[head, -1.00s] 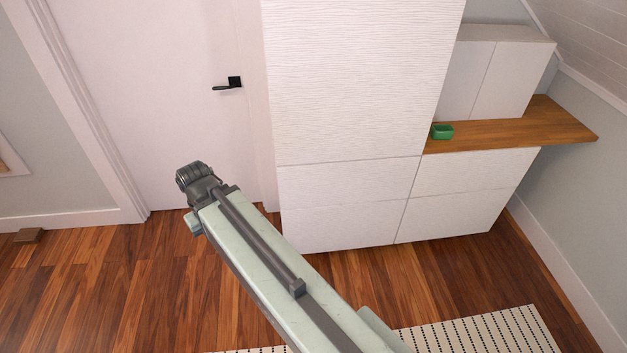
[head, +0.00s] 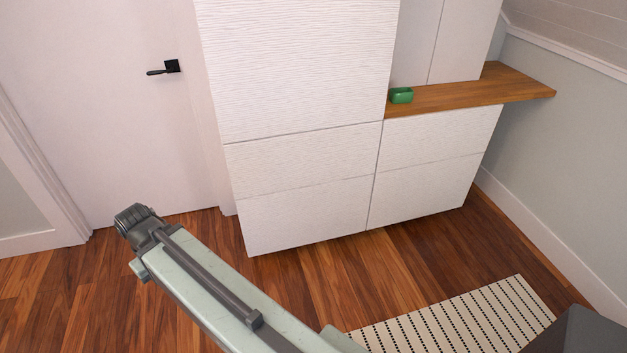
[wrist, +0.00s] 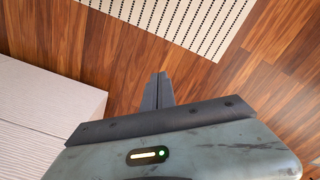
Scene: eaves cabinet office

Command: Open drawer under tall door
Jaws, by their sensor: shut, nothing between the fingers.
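The tall white ribbed door (head: 300,65) stands in the middle of the head view. Under it are two stacked white fronts, an upper drawer front (head: 305,158) and a lower front (head: 305,216). Both look closed and flush, with no handles visible. My gripper (wrist: 158,78) shows in the wrist view, fingers together and empty, over the wood floor. A white ribbed cabinet part (wrist: 50,105) is at left there, apart from the fingers; which part I cannot tell. In the head view my arm reaches to the left of the cabinet, and the fingers are not visible.
Right of the tall unit are low white fronts (head: 440,140) under a wooden top (head: 460,95) with a green container (head: 401,95). A white room door (head: 110,110) with black handle stands left. A striped rug (head: 460,320) lies front right. Wood floor before the cabinet is clear.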

